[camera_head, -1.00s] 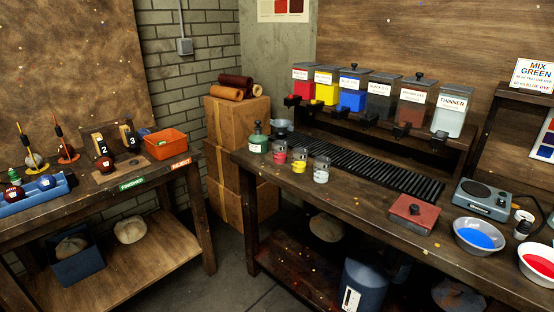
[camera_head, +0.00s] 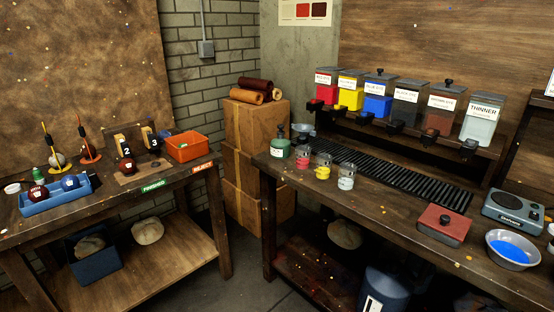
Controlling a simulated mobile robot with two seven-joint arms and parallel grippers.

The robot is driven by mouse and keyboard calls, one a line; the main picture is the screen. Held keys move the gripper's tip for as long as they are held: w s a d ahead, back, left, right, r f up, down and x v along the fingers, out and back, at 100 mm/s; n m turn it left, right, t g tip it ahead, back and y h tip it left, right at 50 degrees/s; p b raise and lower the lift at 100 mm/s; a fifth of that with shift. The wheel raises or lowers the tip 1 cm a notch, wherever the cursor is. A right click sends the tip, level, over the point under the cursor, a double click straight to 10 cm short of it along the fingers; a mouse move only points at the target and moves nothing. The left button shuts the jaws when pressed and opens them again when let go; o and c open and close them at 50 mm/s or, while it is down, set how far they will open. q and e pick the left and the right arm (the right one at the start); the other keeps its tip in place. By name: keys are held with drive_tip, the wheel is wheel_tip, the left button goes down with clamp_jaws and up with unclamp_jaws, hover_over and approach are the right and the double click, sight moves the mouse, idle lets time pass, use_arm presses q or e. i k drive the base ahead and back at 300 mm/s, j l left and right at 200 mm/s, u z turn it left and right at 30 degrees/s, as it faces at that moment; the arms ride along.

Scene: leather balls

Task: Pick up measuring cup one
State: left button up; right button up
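Three small cups stand in a slanting row on the left part of the right-hand workbench (camera_head: 400,222). One has a red lower part (camera_head: 303,162), one has a yellow lower part (camera_head: 322,172), and the nearest is clear to greyish with a pale label (camera_head: 346,182). I cannot read a number on any cup, so I cannot tell which is measuring cup one. Neither of my grippers is in view.
Dye dispensers line the shelf, including thinner (camera_head: 482,120). A red box (camera_head: 443,226) and a blue-filled bowl (camera_head: 513,250) are farther right.

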sight(303, 158)
drive_tip(key=i+j+z, duration=0.25)
drive_tip(key=i+j, duration=0.25)
drive_tip(key=i, duration=0.15)
drive_tip(key=i+j+z, duration=0.3)
drive_tip(key=i+j, duration=0.3)
